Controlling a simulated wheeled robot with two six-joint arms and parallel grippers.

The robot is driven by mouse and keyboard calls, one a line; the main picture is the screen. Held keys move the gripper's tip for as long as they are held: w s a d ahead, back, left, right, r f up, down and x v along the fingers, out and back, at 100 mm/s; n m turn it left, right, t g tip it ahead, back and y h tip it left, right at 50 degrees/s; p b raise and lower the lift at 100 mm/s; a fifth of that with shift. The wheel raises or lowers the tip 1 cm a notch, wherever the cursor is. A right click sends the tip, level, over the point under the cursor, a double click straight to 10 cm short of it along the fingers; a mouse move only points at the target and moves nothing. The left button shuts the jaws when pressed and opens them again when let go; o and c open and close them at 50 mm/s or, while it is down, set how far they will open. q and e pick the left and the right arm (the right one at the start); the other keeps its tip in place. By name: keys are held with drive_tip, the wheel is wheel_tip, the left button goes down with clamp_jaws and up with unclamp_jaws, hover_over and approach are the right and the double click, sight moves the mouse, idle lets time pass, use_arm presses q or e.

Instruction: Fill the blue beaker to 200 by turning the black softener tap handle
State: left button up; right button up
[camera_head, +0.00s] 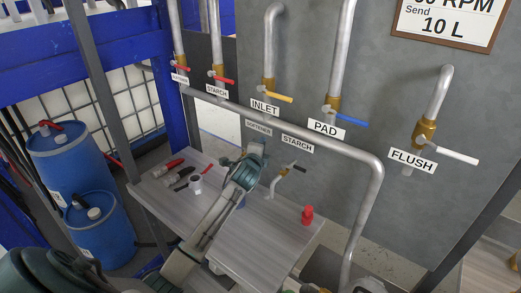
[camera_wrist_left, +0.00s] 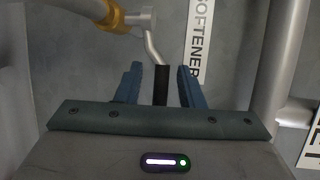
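In the left wrist view the black softener tap handle (camera_wrist_left: 161,86) lies between the two blue fingers of my left gripper (camera_wrist_left: 157,72), with a gap visible on each side. A bent metal stem joins it to a brass valve (camera_wrist_left: 112,16) beside the SOFTENER label (camera_wrist_left: 200,40). In the head view my left gripper (camera_head: 257,150) is just below the SOFTENER label (camera_head: 258,127) and hides that tap. A small blue patch (camera_head: 241,203) shows beside my left arm on the table; I cannot tell whether it is the blue beaker. My right gripper is not in view.
The starch tap (camera_head: 283,173) is right of my gripper. A red bottle (camera_head: 307,214) stands on the grey table (camera_head: 265,250). A white cup (camera_head: 196,184) and tools lie at left. A pipe (camera_head: 362,215) runs down at right. Blue drums (camera_head: 68,165) stand at far left.

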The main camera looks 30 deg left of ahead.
use_arm(q)
drive_tip(key=shift+c, duration=0.2)
clamp_jaws()
idle(0.6)
